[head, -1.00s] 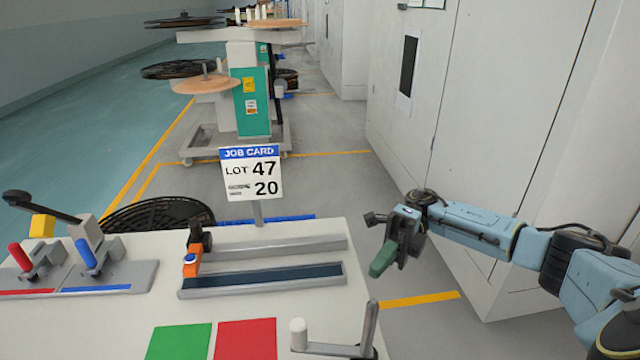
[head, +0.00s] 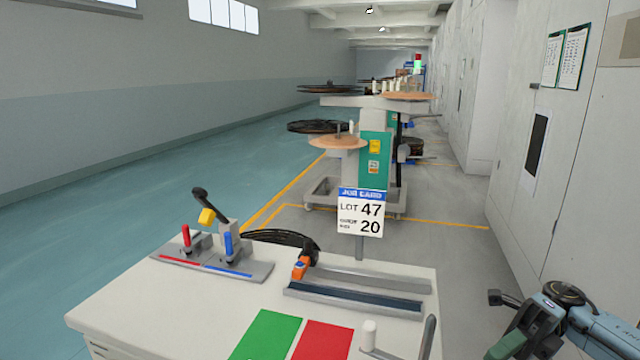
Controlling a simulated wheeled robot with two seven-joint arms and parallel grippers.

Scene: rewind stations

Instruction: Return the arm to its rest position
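My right arm comes in at the lower right corner. Its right gripper (head: 515,340) hangs off the right side of the workbench, over the floor, and is cut by the bottom edge. A dark green part shows at its end; I cannot tell if it is a finger or something held, nor whether the fingers are open or shut. My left arm and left gripper are out of view.
The white workbench (head: 130,310) carries a red and blue lever stand (head: 215,262), a slotted rail (head: 350,300), a green square (head: 268,335), a red square (head: 322,341) and a job card (head: 361,212). A reel stand (head: 375,150) is behind. Grey cabinets (head: 530,220) line the right.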

